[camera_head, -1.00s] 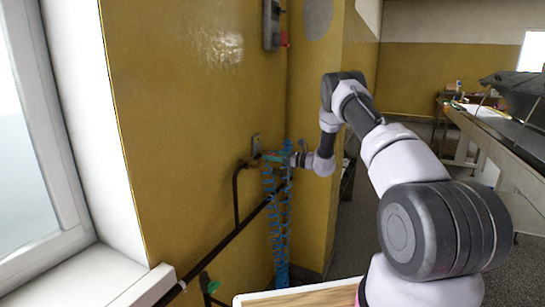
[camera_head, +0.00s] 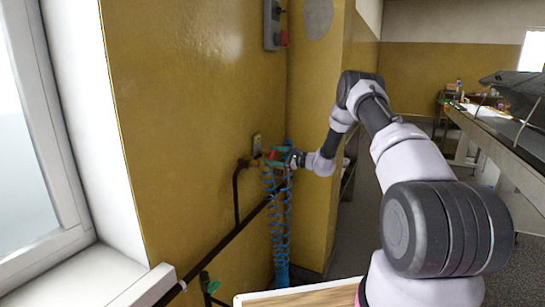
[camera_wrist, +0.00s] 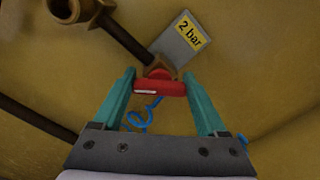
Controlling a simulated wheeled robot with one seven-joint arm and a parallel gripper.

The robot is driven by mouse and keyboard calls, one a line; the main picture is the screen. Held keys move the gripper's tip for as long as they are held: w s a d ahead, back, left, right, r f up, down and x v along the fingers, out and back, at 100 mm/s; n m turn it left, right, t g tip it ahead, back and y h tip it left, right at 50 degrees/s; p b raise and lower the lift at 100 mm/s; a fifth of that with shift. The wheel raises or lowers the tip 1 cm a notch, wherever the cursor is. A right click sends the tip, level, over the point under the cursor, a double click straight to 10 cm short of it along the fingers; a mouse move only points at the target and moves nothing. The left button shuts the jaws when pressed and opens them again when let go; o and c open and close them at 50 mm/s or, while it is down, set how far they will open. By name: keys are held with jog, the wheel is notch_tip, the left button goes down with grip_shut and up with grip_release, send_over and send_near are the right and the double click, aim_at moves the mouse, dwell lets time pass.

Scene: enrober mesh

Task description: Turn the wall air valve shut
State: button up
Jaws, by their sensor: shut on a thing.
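The wall air valve has a red handle (camera_wrist: 158,88) on a brass-coloured body (camera_wrist: 160,72). In the wrist view the handle lies crosswise between the two teal fingers. My gripper (camera_wrist: 158,84) is shut on it, a finger at each end. In the head view my gripper (camera_head: 277,157) is at the yellow wall near the corner, and a bit of red shows by the fingers. Most of the valve is hidden there by my gripper and the hose.
A grey tag reading "2 bar" (camera_wrist: 181,42) sits beside the valve. A blue coiled hose (camera_head: 280,225) hangs below it. A dark pipe (camera_head: 236,232) runs along the wall. A switch box (camera_head: 272,25) is above. A long bench (camera_head: 500,140) stands at the right.

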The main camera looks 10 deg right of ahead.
jog(key=n, duration=0.5)
jog(key=shift+s+f+n, duration=0.1)
jog(key=shift+n, duration=0.2)
jog(key=shift+f+n, duration=0.1)
jog(key=shift+n, duration=2.1)
jog(key=o, duration=1.3)
jog(key=v, duration=1)
jog(key=shift+s+d, duration=0.25)
jog(key=shift+d, duration=0.05)
